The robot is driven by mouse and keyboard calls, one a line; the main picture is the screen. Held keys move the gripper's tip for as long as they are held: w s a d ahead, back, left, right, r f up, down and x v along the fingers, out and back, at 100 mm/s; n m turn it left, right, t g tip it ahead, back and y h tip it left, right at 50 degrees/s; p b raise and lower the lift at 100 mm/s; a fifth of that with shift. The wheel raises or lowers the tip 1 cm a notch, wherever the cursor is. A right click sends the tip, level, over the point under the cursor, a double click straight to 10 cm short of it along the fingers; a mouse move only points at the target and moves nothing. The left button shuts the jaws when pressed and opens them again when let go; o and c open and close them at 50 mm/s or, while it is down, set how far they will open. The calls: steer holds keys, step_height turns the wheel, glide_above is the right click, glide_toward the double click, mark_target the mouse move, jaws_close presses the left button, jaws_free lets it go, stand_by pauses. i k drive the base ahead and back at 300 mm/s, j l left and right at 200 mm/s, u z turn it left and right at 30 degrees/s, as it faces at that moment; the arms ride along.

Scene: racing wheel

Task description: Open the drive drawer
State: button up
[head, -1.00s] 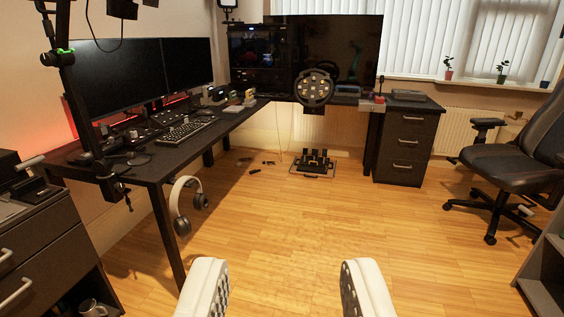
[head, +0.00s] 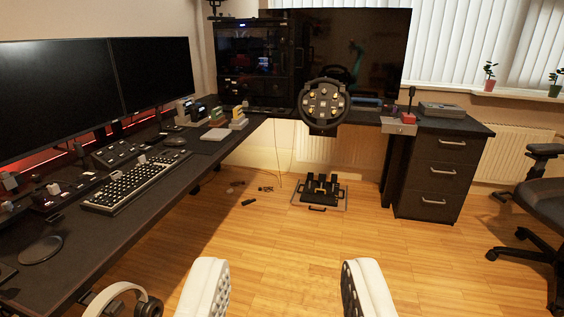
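A dark drawer cabinet (head: 436,178) stands under the right end of the back desk. It has several stacked drawers with pale bar handles: a top drawer (head: 453,150), a middle one (head: 443,179) and a bottom one (head: 433,207). All look shut, and I cannot read which is the drive drawer. My gripper (head: 285,288) shows at the bottom of the view, its two white fingers wide apart with only floor between them. It is open and empty, well short of the cabinet.
The racing wheel (head: 323,105) is on the back desk edge, with pedals (head: 319,191) on the floor below. A long desk (head: 80,245) with monitors runs along the left, with headphones (head: 128,300) at its near edge. An office chair (head: 545,200) is at right.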

mark_target(275, 87)
steer(key=i, duration=1.25)
steer(key=i+l+u, duration=0.1)
steer(key=i, duration=1.1)
steer(key=i+l, duration=0.1)
steer(key=i, duration=1.15)
